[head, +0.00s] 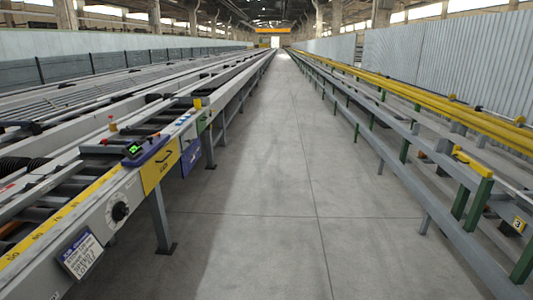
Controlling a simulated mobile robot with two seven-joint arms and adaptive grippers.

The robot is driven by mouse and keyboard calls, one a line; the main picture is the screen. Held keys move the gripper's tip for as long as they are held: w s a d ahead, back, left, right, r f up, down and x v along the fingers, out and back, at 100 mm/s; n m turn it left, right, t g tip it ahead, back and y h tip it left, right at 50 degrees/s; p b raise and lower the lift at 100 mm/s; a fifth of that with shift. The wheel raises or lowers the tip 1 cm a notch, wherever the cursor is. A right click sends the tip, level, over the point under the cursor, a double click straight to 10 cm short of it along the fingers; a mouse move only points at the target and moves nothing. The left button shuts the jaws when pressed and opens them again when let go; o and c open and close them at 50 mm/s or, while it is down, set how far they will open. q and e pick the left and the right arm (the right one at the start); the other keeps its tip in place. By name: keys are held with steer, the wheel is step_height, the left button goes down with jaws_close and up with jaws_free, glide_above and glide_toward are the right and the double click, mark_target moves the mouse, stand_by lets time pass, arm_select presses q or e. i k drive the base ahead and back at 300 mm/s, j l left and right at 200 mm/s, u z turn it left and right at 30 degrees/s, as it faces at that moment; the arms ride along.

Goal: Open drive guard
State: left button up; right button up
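A yellow panel (160,166) with a dark curved handle-like shape and dark lettering is on the aisle-facing side of the left runout table (150,203). It looks like the drive guard and appears shut, flush with the table's side; the lettering is too small to read surely. A blue panel (191,157) sits just to its right. Neither of my grippers is in view.
A black round knob (120,211) and a white label plate (82,254) are nearer on the table side. A small device with a green display (134,150) stands on its edge. A support leg (160,222) reaches the floor. The concrete aisle (255,200) is clear; yellow-railed tables (430,98) line the right.

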mark_target(151, 174)
steer(key=i+z, duration=0.1)
steer(key=i, duration=1.4)
